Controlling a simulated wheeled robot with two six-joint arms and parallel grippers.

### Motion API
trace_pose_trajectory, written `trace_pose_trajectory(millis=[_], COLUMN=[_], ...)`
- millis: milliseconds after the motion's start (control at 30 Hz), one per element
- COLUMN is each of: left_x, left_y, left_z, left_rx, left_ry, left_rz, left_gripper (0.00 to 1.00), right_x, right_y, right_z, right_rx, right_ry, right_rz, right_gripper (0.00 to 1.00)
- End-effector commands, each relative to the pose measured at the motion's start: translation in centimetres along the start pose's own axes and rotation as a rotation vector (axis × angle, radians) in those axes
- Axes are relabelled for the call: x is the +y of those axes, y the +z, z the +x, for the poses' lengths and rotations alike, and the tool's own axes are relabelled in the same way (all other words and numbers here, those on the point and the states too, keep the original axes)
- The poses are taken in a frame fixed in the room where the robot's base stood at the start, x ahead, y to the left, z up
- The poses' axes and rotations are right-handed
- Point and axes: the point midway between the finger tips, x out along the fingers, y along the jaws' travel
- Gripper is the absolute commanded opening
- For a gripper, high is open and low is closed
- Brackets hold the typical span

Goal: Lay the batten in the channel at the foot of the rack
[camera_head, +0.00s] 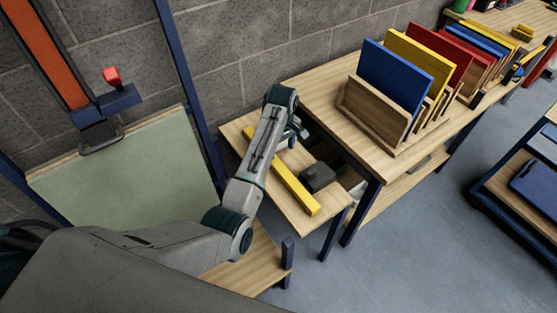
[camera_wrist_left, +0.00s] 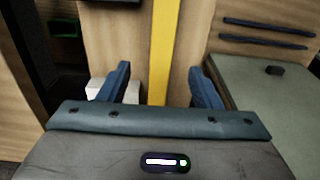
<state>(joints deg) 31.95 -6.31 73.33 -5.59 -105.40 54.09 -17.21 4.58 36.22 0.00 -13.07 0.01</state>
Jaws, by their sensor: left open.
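The batten (camera_head: 295,184) is a long yellow bar lying on a low wooden side table (camera_head: 240,130). It also shows in the left wrist view (camera_wrist_left: 163,45), running straight away between the fingers. My left gripper (camera_head: 296,132) is above the table near the batten's far end, partly hidden by its own wrist. In the wrist view its two blue fingers (camera_wrist_left: 160,84) stand apart on either side of the batten; I cannot tell their height over it. A blue-framed rack (camera_head: 182,70) holding a pale green panel (camera_head: 130,165) stands at left. Its channel is not clearly visible. My right gripper is not in view.
A dark block (camera_head: 318,176) lies beside the batten. A workbench (camera_head: 320,85) with upright coloured panels (camera_head: 395,75) in wooden holders stands to the right. A wooden ledge (camera_head: 255,262) is below the green panel. Grey floor (camera_head: 400,250) is clear in front.

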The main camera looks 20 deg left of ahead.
Motion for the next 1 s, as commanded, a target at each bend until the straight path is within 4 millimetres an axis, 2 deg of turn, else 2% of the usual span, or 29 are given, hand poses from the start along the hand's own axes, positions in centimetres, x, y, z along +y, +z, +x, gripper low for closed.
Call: trace_pose_trajectory(millis=[200, 433, 700, 1000], left_x=[0.0, 0.0, 0.2, 0.2], left_y=[0.1, 0.4, 0.9, 0.9], left_z=[3.4, 5.2, 9.0, 9.7], left_rx=[-0.002, -0.002, -0.002, 0.000], left_ry=[-0.002, -0.002, -0.002, 0.001], left_rz=[0.001, 0.001, 0.002, 0.002], left_gripper=[0.58, 0.58, 0.58, 0.58], right_x=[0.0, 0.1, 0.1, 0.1], right_y=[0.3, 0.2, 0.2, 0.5], right_z=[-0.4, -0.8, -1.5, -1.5], right_rx=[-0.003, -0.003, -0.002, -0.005], right_ry=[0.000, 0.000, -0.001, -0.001], right_rz=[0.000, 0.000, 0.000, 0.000], right_gripper=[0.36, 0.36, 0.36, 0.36])
